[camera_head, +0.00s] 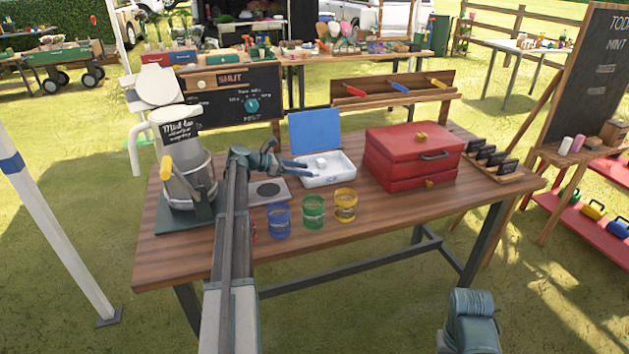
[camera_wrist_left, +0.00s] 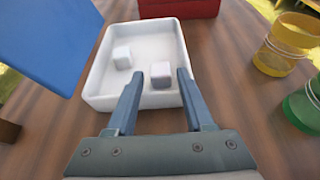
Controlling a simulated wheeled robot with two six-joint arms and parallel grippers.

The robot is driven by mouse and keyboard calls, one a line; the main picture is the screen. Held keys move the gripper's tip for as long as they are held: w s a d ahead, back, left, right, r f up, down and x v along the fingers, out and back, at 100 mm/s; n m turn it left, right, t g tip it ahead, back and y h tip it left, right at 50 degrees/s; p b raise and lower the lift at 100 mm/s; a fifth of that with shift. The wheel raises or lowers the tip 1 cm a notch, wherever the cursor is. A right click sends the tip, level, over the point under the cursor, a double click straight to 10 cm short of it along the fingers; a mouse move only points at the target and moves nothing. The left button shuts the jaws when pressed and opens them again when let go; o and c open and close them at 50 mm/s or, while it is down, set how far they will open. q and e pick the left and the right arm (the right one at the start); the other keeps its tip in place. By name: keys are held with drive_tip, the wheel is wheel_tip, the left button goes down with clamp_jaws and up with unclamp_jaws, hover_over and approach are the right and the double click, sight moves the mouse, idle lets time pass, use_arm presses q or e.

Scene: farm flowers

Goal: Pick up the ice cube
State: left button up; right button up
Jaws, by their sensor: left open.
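Two whitish ice cubes lie in a white tray (camera_wrist_left: 97,75) with a raised rim, which also shows in the head view (camera_head: 335,181). The nearer ice cube (camera_wrist_left: 161,75) lies between and slightly beyond the tips of my left gripper (camera_wrist_left: 158,82). The other ice cube (camera_wrist_left: 122,57) lies farther back and to the left. In the head view my left gripper (camera_head: 302,168) reaches to the tray's left side, with its fingers apart and empty. An ice cube (camera_head: 321,161) shows in the tray. My right gripper cannot be made out; only part of my right arm shows at the bottom right.
A blue lid (camera_head: 315,132) stands up behind the tray. A red box (camera_head: 412,155) is on its right. Blue (camera_head: 278,220), green (camera_head: 313,212) and yellow (camera_head: 345,205) glasses stand in front. A metal dispenser (camera_head: 188,165) stands at the table's left end.

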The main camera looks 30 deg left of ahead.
sight(315, 171)
use_arm(q)
drive_tip(key=b+x, duration=0.2)
drive_tip(key=x, duration=0.4)
drive_tip(key=shift+w+f, duration=0.1)
clamp_jaws()
